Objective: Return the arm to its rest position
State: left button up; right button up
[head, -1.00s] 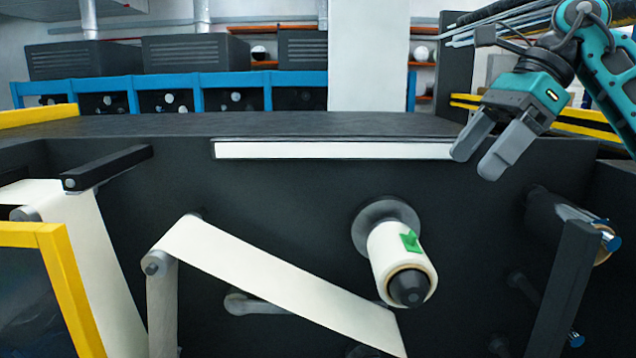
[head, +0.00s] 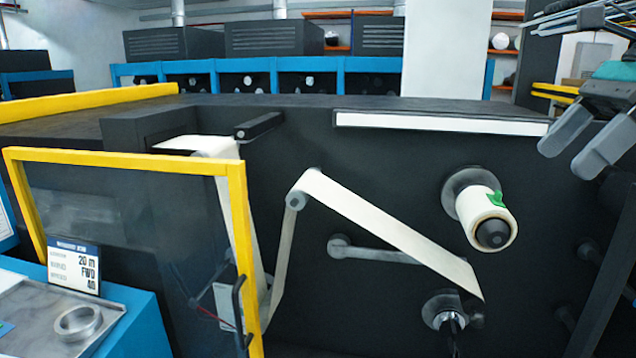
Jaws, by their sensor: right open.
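My right gripper (head: 588,150) is at the upper right edge of the head view. Its two grey fingers are apart, with nothing between them. It hangs in front of the dark machine panel, above and to the right of the white roll (head: 480,213). The roll sits on a spindle with a dark end and has a green tab (head: 496,198) on it. The gripper is clear of the roll. My left gripper is not in view.
A white web (head: 385,230) runs slanting over rollers on the machine (head: 385,165). A yellow-framed guard (head: 130,158) stands at the left. A blue bench with a grey tray (head: 105,302), a metal ring (head: 78,322) and a small sign (head: 73,267) is at the lower left.

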jog(key=w+a+f+m+t+y, duration=0.2)
jog(key=a+f+m+y, duration=0.55)
jog(key=a, duration=0.35)
jog(key=w+a+f+m+t+y, duration=0.2)
jog(key=a+f+m+y, duration=0.5)
jog(key=a, duration=0.4)
jog(key=s+d+f+m+t+h, duration=0.1)
jog(key=d+f+m+t+h, duration=0.1)
jog(key=f+m+t+h, duration=0.65)
jog(key=s+d+f+m+t+h, duration=0.15)
jog(key=f+m+t+h, duration=0.25)
jog(key=f+m, duration=0.9)
jog(key=s+d+f+m+g+h, duration=0.2)
jog(key=s+f+m+g+h, duration=0.1)
jog(key=s+f+m, duration=0.3)
jog(key=s+d+f+m+g+h, duration=0.2)
jog(key=s+f+m, duration=0.4)
jog(key=s+f, duration=0.3)
notch_tip(320, 180, down, 2)
jog(key=shift+s+g+h, duration=0.3)
jog(key=shift+g+h, duration=0.5)
jog(key=shift+g, duration=0.35)
